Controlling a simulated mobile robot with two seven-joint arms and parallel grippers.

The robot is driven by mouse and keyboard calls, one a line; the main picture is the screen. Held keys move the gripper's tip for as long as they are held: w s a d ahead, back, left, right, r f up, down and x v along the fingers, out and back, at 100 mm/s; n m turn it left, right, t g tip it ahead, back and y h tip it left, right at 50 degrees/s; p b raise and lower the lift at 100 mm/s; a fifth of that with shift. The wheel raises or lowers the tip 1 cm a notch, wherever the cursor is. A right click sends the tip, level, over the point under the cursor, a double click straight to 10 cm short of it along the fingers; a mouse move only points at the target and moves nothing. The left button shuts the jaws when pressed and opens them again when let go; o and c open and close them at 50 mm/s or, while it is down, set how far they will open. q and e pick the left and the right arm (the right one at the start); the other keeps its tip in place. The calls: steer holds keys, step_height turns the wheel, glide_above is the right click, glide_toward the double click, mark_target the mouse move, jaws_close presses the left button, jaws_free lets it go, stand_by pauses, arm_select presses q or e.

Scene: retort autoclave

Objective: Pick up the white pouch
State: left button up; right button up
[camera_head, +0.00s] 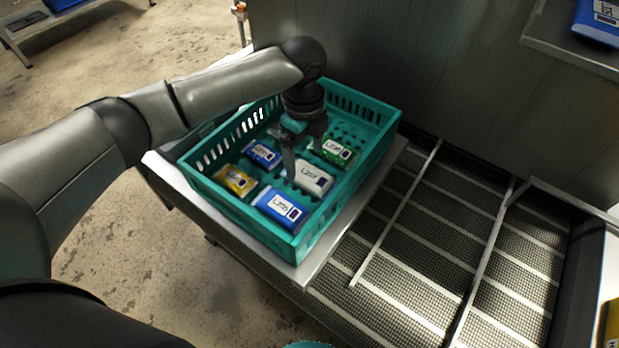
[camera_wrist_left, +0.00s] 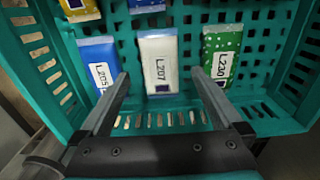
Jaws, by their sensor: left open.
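The white pouch (camera_head: 313,179), labelled L207, lies in the teal crate (camera_head: 383,112), between a blue pouch and a green pouch. In the left wrist view the white pouch (camera_wrist_left: 158,50) lies upright in the picture, ahead of and between my fingertips. My left gripper (camera_head: 304,164) reaches down into the crate at the white pouch's far-left side. It is open and empty; its two fingers also show in the left wrist view (camera_wrist_left: 160,76). I cannot tell the exact height of the fingertips above the pouch. My right gripper is not in view.
A blue pouch (camera_head: 279,206) and a green pouch (camera_head: 338,150) flank the white one. A yellow pouch (camera_head: 236,180) and another blue pouch (camera_head: 261,153) lie to the left. The perforated crate walls surround them. A mesh conveyor (camera_head: 420,235) lies at the right.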

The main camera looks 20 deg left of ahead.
mark_target(305, 172)
arm_select(q)
step_height(305, 172, down, 5)
steer(key=shift+f+b, duration=0.1)
steer(key=shift+b, duration=0.55)
steer(key=shift+c, duration=0.2)
steer(key=c, duration=1.3)
steer(key=shift+r+p, duration=2.05)
steer(key=shift+r, duration=8.1)
